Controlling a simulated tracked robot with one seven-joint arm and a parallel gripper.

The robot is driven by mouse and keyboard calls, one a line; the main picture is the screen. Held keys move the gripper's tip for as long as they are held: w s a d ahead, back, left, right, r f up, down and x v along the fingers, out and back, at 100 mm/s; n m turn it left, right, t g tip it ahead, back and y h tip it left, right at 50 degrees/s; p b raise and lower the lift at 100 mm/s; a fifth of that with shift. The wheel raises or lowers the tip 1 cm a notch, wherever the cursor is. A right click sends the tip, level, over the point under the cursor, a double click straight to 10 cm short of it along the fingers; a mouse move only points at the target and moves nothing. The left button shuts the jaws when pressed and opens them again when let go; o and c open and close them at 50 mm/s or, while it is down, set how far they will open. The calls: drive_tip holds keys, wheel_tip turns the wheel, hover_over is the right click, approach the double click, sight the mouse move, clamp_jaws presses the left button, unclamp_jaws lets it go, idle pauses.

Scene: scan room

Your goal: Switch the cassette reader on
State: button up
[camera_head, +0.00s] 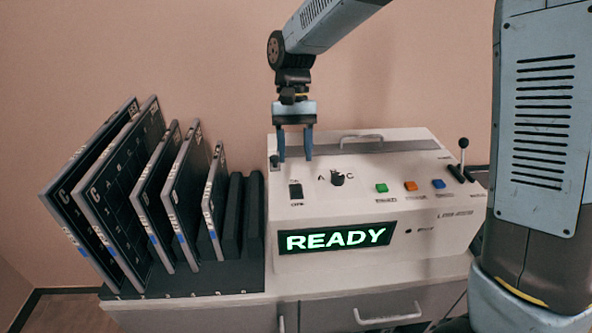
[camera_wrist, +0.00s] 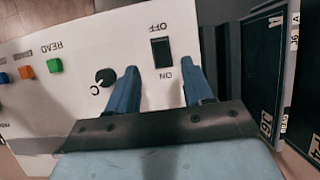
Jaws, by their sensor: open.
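The cassette reader (camera_head: 420,150) is a white console on a cabinet. Its black rocker switch (camera_head: 296,190) is at the left of the sloped top. In the wrist view the switch (camera_wrist: 161,52) has OFF at one end and ON at the other; I cannot tell surely which way it is tilted. The reader's display (camera_head: 335,238) is lit and shows READY in green. My gripper (camera_head: 295,157) is open and empty, above the panel just behind the switch. In the wrist view its two blue fingers (camera_wrist: 160,86) stand apart on either side of the switch's line.
A black selector knob (camera_head: 337,179) is right of the switch, then green (camera_head: 382,188), orange (camera_head: 410,186) and blue (camera_head: 438,184) buttons and a lever (camera_head: 462,158). A rack (camera_head: 205,280) with several upright dark cassettes (camera_head: 120,185) stands at the left. A handle (camera_head: 361,139) is at the back.

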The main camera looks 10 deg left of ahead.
drive_tip(key=v, duration=0.6)
drive_tip(key=shift+w, duration=0.1)
drive_tip(key=shift+d+r, duration=0.1)
drive_tip(key=s+d+r+m+t+y, duration=0.1)
drive_tip(key=s+d+r+t, duration=0.15)
drive_tip(key=d, duration=0.65)
drive_tip(key=s+d+r+m+t+y, duration=0.15)
drive_tip(key=d+r, duration=0.25)
drive_tip(key=d, duration=0.6)
drive_tip(key=s+d+t+h, duration=0.1)
drive_tip(key=s+d+t, duration=0.5)
drive_tip(key=s+d, duration=0.6)
drive_tip(key=shift+d, duration=0.7)
drive_tip(key=shift+f, duration=0.1)
drive_tip(key=shift+c, duration=0.4)
